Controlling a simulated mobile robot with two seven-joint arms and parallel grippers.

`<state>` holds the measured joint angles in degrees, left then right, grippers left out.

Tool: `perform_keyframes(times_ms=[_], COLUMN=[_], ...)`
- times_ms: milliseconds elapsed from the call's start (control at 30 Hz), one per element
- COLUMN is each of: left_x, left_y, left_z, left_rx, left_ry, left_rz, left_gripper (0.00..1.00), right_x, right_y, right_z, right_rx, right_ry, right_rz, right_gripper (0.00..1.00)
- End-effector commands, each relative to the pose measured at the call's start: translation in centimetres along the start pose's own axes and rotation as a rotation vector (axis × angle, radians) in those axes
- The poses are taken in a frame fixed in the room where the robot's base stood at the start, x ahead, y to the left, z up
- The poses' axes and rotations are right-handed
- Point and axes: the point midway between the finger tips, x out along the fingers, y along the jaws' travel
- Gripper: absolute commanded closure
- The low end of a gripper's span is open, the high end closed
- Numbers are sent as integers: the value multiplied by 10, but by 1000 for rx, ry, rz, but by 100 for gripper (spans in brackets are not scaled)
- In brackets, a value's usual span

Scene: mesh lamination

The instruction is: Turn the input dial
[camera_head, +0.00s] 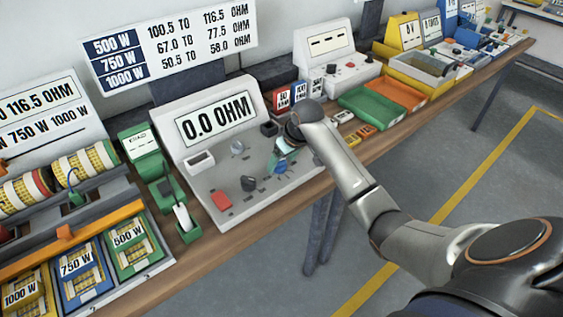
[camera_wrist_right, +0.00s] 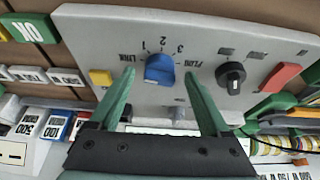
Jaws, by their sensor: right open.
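A blue dial (camera_wrist_right: 160,69) with numbers around it sits on the light grey face of the meter console (camera_wrist_right: 110,40); which dial is the input one is not certain from its print. A black knob (camera_wrist_right: 231,75) is to its right in the wrist view. My right gripper (camera_wrist_right: 159,76) is open, its green fingers on either side of the blue dial in that view; contact cannot be told. In the head view the gripper (camera_head: 284,155) hangs over the console's right part, next to the blue dial (camera_head: 280,167). The console's display (camera_head: 215,120) reads 0.0 OHM. My left gripper is out of view.
A red button (camera_head: 221,201) and black knob (camera_head: 248,183) are on the console. A green probe holder (camera_head: 187,231) stands at its left, with wattage-marked mesh racks beyond. Green and orange trays (camera_head: 370,107) lie to the right. The floor in front is clear.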

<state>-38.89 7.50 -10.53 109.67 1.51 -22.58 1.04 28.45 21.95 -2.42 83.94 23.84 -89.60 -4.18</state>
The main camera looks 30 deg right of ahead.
Motion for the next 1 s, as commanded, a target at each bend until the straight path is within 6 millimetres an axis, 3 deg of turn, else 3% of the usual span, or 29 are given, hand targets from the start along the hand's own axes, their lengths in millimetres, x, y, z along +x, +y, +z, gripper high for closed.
perform_keyframes(times_ms=[200,500,1000], left_x=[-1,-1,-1], left_y=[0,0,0], left_z=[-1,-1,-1], left_rx=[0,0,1], left_ry=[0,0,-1], left_rz=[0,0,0], left_gripper=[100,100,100], right_x=[16,18,18], right_y=[0,0,0], right_z=[-1,-1,-1], right_rx=[0,0,0], right_ry=[1,2,2], right_rz=[1,1,1], right_gripper=[19,19,76])
